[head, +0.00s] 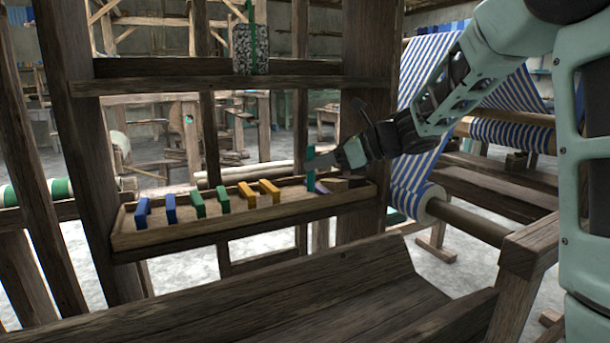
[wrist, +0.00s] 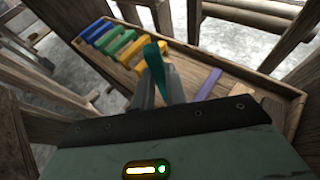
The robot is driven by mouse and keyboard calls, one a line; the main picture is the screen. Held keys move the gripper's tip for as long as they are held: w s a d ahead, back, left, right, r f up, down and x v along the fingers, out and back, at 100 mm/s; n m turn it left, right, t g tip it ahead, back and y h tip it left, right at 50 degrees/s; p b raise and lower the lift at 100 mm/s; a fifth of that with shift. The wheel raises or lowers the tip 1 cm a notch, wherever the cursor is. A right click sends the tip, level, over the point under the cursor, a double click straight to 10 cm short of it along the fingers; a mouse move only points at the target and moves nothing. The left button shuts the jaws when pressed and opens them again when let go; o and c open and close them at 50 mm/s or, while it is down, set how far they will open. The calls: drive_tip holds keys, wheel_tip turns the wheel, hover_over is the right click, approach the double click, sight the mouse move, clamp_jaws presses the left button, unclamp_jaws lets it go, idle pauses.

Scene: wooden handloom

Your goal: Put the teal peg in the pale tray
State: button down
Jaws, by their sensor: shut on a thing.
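The teal peg (head: 311,163) is upright in the jaws of my gripper (head: 322,161), above the right part of a long wooden tray (head: 190,236). It also shows in the wrist view (wrist: 154,62), standing between the fingers (wrist: 158,88). The tray, the only one I make out, is light brown and shows in the wrist view too (wrist: 262,82). My gripper is shut on the peg. The fingers hide part of the peg, and I cannot tell its exact height above the tray floor.
The tray holds blue (head: 142,211), green (head: 197,203) and orange (head: 247,194) pieces standing in pairs at the left and middle. A purple piece (wrist: 208,83) lies at the right. Dark loom posts (head: 368,100) and a crossbar (head: 220,83) frame the tray.

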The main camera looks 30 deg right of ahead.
drive_tip(key=shift+w+a+f+b, duration=0.55)
drive_tip(key=shift+w+a+f, duration=0.55)
drive_tip(key=shift+f, duration=0.1)
drive_tip(key=shift+f, duration=0.15)
drive_tip(key=c, duration=1.4)
unclamp_jaws()
drive_tip(key=shift+c, duration=0.2)
drive_tip(key=shift+r, duration=0.3)
drive_tip(key=p+v, duration=0.3)
drive_tip(key=v, duration=0.9)
